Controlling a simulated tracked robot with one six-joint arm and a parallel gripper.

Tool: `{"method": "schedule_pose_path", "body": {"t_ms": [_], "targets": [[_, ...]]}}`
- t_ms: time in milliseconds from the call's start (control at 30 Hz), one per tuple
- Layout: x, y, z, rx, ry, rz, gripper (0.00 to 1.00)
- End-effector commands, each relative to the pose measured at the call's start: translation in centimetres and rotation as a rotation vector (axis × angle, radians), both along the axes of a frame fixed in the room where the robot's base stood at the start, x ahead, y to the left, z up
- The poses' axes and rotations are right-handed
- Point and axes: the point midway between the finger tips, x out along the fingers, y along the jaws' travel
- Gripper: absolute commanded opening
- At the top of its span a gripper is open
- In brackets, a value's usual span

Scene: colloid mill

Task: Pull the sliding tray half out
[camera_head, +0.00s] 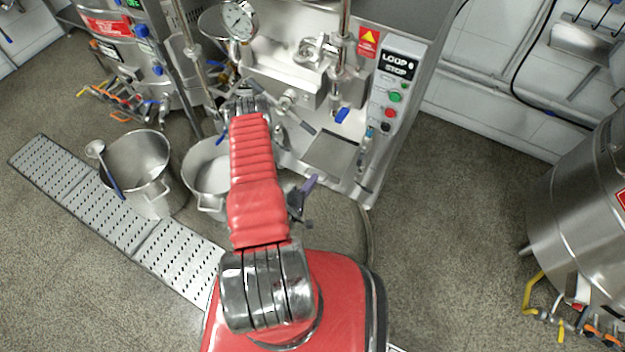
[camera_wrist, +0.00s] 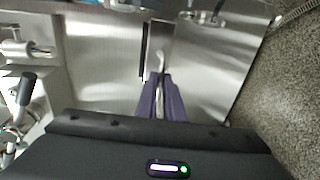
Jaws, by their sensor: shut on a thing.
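The sliding tray (camera_head: 331,153) is a flat steel plate at the front of the machine, below the valve with the blue handle. My gripper (camera_head: 306,187) shows only in part beside my red arm, its purple fingers just below the tray's near left side. In the wrist view my gripper's purple fingers (camera_wrist: 160,92) are closed together on a thin, bright metal piece in front of brushed steel panels. This looks like the tray's handle, but the grip is partly hidden by the fingers. How far out the tray stands I cannot tell.
The control panel (camera_head: 393,95) with buttons is right of the tray. A steel pot (camera_head: 140,172) and a second pot (camera_head: 207,176) stand left of my arm near a perforated floor grate (camera_head: 100,205). A large steel vessel (camera_head: 590,200) is at right. Floor between is open.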

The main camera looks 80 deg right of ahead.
Motion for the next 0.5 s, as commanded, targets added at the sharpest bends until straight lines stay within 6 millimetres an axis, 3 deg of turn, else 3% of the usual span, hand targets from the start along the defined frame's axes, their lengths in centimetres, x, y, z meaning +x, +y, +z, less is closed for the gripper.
{"method": "schedule_pose_path", "body": {"t_ms": [300,500], "targets": [[-0.31,0.27,-0.25,0.009,0.000,-0.007,0.25],[-0.29,0.17,-0.14,0.006,0.000,-0.007,0.26]]}}
